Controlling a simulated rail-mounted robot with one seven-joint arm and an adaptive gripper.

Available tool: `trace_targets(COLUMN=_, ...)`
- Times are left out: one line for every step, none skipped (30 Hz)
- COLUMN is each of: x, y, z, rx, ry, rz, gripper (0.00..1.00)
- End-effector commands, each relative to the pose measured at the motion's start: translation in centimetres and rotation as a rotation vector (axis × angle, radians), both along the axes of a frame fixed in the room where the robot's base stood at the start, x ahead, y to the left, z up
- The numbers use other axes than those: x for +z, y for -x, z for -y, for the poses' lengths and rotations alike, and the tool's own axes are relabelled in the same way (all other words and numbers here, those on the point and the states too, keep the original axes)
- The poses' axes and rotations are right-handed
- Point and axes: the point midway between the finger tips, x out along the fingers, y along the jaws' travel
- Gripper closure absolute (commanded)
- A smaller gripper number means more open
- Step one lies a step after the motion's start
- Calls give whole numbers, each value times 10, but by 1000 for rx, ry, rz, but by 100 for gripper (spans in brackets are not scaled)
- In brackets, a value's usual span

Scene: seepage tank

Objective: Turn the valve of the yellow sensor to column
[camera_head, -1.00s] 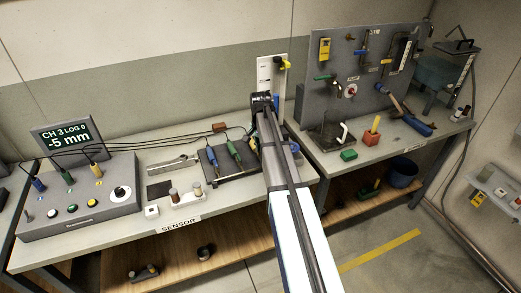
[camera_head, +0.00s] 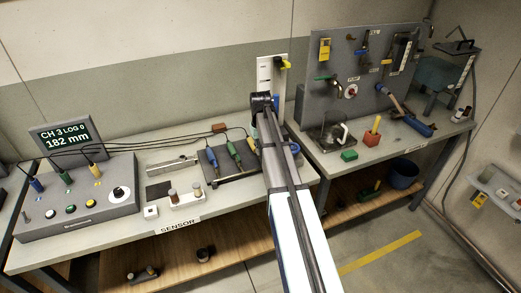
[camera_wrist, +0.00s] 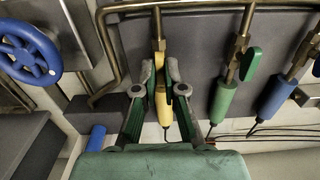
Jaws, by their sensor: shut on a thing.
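The yellow sensor (camera_wrist: 163,104) hangs upright below a brass valve (camera_wrist: 158,46) on a brass pipe in the wrist view. My gripper (camera_wrist: 159,72) has its two fingers on either side of the top of this sensor, just below the brass fitting. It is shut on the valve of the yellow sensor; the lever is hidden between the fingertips. The green sensor (camera_wrist: 224,101) hangs to the right, with its green valve lever (camera_wrist: 250,64) pointing along the pipe. The blue sensor (camera_wrist: 277,97) is farther right. In the head view my arm covers the gripper.
A blue handwheel (camera_wrist: 28,50) is at the left of the wrist view, with pipes close by. The display (camera_head: 60,139) reads CH 3 LOG 0, 182 mm. A grey console (camera_head: 80,206) stands at the left of the bench. A glass vessel (camera_head: 333,137) stands at the right.

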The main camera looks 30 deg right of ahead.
Motion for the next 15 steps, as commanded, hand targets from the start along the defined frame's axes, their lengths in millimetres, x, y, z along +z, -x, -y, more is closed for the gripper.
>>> trace_targets(x=-2, y=2, z=0, rx=28, ry=-1, rz=-4, gripper=100)
trace_targets(x=-2, y=2, z=0, rx=45, ry=-1, rz=-4, gripper=100)
trace_targets(x=-2, y=2, z=0, rx=64, ry=-1, rz=-4, gripper=100)
trace_targets(x=-2, y=2, z=0, rx=78, ry=-1, rz=-4, gripper=100)
trace_targets(x=-2, y=2, z=0, rx=90, ry=-1, rz=-4, gripper=100)
trace_targets(x=-2, y=2, z=0, rx=106, ry=-1, rz=-4, gripper=100)
trace_targets(x=-2, y=2, z=0, rx=115, ry=-1, rz=-4, gripper=100)
trace_targets(x=-2, y=2, z=0, rx=123, ry=-1, rz=-4, gripper=100)
trace_targets(x=-2, y=2, z=0, rx=134, ry=-1, rz=-4, gripper=100)
trace_targets(x=-2, y=2, z=0, rx=140, ry=-1, rz=-4, gripper=100)
trace_targets(x=-2, y=2, z=0, rx=145, ry=-1, rz=-4, gripper=100)
trace_targets(x=-2, y=2, z=0, rx=150, ry=-1, rz=-4, gripper=100)
trace_targets(x=-2, y=2, z=0, rx=154, ry=-1, rz=-4, gripper=100)
trace_targets(x=-2, y=2, z=0, rx=156, ry=-1, rz=-4, gripper=100)
trace_targets(x=-2, y=2, z=0, rx=159, ry=-1, rz=-4, gripper=100)
